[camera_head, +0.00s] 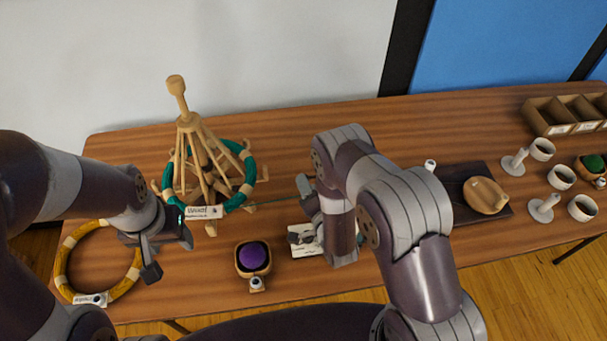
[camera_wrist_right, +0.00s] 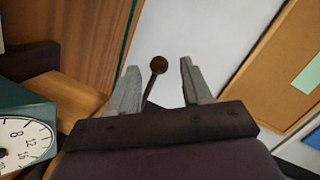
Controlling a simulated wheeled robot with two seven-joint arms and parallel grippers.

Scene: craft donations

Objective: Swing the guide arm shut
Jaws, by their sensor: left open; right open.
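In the right wrist view a thin dark rod with a brown ball knob (camera_wrist_right: 158,66) stands between the fingers of my right gripper (camera_wrist_right: 159,78). It looks like the guide arm's handle, and I cannot tell whether a finger touches it. The right gripper is open. In the head view my right arm hides most of the device there. A teal box with a white dial (camera_wrist_right: 22,145) is at the left of the wrist view. My left gripper (camera_head: 168,254) is open and empty, in front of the wooden yarn swift (camera_head: 190,122), which carries a teal skein (camera_head: 246,165).
A yellow ring (camera_head: 62,262) lies at the left, and a wooden bowl holds a purple ball (camera_head: 252,256) at the front. A teal strand runs from the swift toward the right gripper. Cups (camera_head: 562,177), a tray (camera_head: 508,212) and a divided box (camera_head: 545,118) stand on the right.

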